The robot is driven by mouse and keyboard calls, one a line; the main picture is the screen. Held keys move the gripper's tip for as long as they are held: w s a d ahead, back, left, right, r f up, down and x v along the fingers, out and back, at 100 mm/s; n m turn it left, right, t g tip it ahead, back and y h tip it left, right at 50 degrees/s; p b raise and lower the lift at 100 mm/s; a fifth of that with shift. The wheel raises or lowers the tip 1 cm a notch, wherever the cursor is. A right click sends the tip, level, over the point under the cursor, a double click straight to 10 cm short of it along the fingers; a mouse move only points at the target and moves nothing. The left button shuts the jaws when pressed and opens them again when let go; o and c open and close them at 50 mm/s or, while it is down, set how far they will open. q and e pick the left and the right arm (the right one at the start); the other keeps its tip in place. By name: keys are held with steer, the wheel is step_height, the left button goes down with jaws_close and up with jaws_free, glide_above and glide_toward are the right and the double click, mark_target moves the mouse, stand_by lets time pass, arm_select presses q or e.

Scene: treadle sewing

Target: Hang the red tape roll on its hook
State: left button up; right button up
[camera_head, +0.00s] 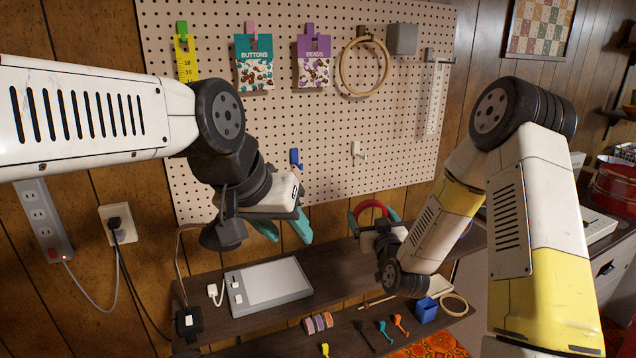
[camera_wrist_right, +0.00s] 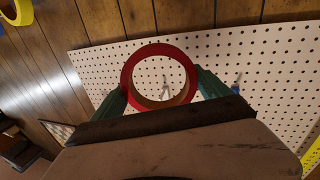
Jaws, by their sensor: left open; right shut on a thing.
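The red tape roll (camera_head: 371,204) is held by my right gripper (camera_head: 373,214), in front of the lower part of the pegboard. In the right wrist view the red ring (camera_wrist_right: 127,82) sits between the teal fingers. A white hook (camera_head: 357,150) is on the pegboard above the roll; in the right wrist view the white hook (camera_wrist_right: 166,90) shows through the ring's opening. My left gripper (camera_head: 284,230) is open and empty, left of the roll.
The pegboard (camera_head: 230,140) also carries a buttons packet (camera_head: 254,62), a beads packet (camera_head: 314,62) and a wooden hoop (camera_head: 345,68). Below is a dark shelf (camera_head: 330,270) with a grey flat device (camera_head: 270,284). Small coloured items and a blue box (camera_head: 426,311) lie lower. The pegboard around the hooks is clear.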

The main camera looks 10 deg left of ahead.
steer(key=s+a+r+n+g+y, duration=0.1)
steer(key=s+a+r+n+y, duration=0.1)
steer(key=a+r, duration=0.3)
steer(key=s+a+r+n+g+y, duration=0.1)
steer(key=a+r+n, duration=0.3)
steer(key=a, duration=0.6)
steer(key=shift+s+a+r+y, duration=0.35)
steer(key=shift+s+r+y, duration=0.1)
steer(key=shift+r+y, duration=0.25)
steer(key=shift+f+x, duration=0.15)
steer(key=shift+x, duration=2.3)
steer(key=shift+f+x, duration=0.2)
steer(key=shift+x, duration=2.3)
steer(key=shift+f, duration=0.8)
steer(key=o, duration=1.2)
steer(key=shift+c, duration=0.2)
steer(key=v, duration=0.7)
steer(key=shift+s+d, duration=0.3)
